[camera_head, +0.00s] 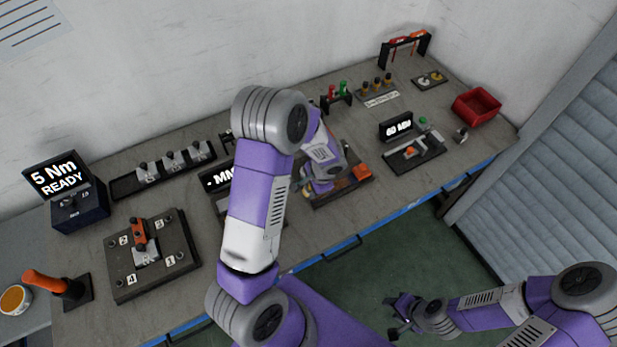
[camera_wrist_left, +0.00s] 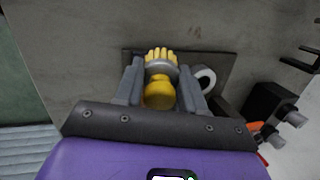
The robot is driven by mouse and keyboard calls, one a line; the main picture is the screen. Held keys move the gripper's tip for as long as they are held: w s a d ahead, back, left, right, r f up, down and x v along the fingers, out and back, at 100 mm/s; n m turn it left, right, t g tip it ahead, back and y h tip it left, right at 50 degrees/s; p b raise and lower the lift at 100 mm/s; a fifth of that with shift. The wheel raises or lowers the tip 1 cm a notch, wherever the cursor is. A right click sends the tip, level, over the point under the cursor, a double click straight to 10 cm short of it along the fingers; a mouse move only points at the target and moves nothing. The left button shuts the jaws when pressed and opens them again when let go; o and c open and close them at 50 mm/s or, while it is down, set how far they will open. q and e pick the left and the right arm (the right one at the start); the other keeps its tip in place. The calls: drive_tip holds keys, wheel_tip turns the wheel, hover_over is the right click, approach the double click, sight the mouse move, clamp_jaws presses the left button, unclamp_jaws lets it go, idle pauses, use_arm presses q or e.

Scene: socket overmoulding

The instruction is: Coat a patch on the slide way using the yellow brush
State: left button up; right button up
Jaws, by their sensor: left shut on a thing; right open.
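My left gripper (camera_head: 318,186) reaches down over the middle of the bench; its fingers are partly hidden by my own arm in the head view. In the left wrist view the left gripper (camera_wrist_left: 162,82) is shut on the yellow brush (camera_wrist_left: 159,96), which has a rounded yellow body, a grey collar and yellow bristles pointing away from me. Behind the bristles lies a dark plate (camera_wrist_left: 218,64); I cannot tell whether they touch it. I cannot identify the slide way with certainty, nor see any coated patch. My right gripper (camera_head: 400,306) is open and empty, off the bench's front edge.
A dark base with an orange block (camera_head: 362,172) lies beside the left gripper. A white ring (camera_wrist_left: 205,77) is close to its right finger. A small fixture (camera_head: 415,152), a red bin (camera_head: 476,105) and a numbered plate (camera_head: 152,252) stand on the bench.

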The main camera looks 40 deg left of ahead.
sight(308, 185)
use_arm(q)
drive_tip(key=shift+w+r+p, duration=0.15)
drive_tip(key=shift+r+p, duration=0.4)
drive_tip(key=shift+r, duration=0.25)
drive_tip(key=shift+r+p, duration=1.35)
drive_tip(key=shift+r, duration=0.75)
drive_tip(key=shift+f, duration=0.1)
drive_tip(key=b, duration=0.2)
drive_tip(key=shift+s+d+f+b, duration=0.2)
drive_tip(key=shift+s+f+b, duration=0.1)
drive_tip(key=shift+s+d+t+b, duration=0.15)
drive_tip(key=shift+s+t+b, duration=0.1)
drive_tip(key=shift+t+b, duration=0.4)
drive_tip(key=shift+w, duration=0.15)
